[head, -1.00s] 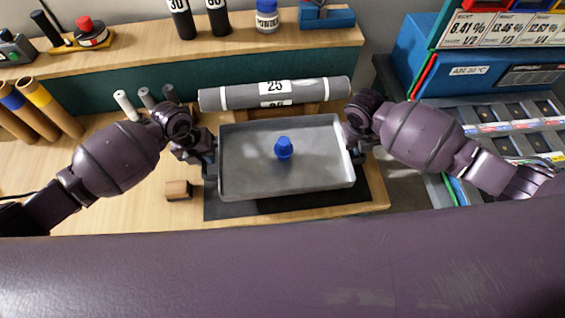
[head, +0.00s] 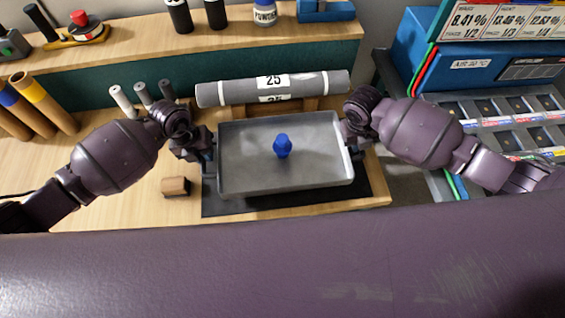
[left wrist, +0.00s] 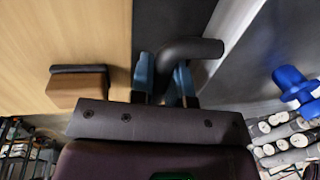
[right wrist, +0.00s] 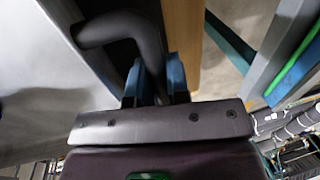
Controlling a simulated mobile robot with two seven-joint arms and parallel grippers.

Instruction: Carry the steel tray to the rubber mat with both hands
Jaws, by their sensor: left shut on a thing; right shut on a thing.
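The steel tray (head: 250,175) is a shallow grey rectangle over the black rubber mat (head: 300,202), which shows along its front and right sides. I cannot tell whether the tray touches the mat. A small blue knobbed piece (head: 282,146) stands in the tray; it also shows in the left wrist view (left wrist: 294,88). My left gripper (head: 208,155) is shut on the tray's dark left handle (left wrist: 195,50). My right gripper (head: 354,146) is shut on the dark right handle (right wrist: 115,27). In the wrist views the blue fingertips flank the handle bars.
A grey roll (head: 272,88) labelled 25 lies just behind the tray. A wooden block (head: 175,187) sits left of the mat. Short upright rolls (head: 143,93) stand behind the left gripper. A blue cabinet (head: 425,55) and a slotted rack (head: 490,108) are at the right.

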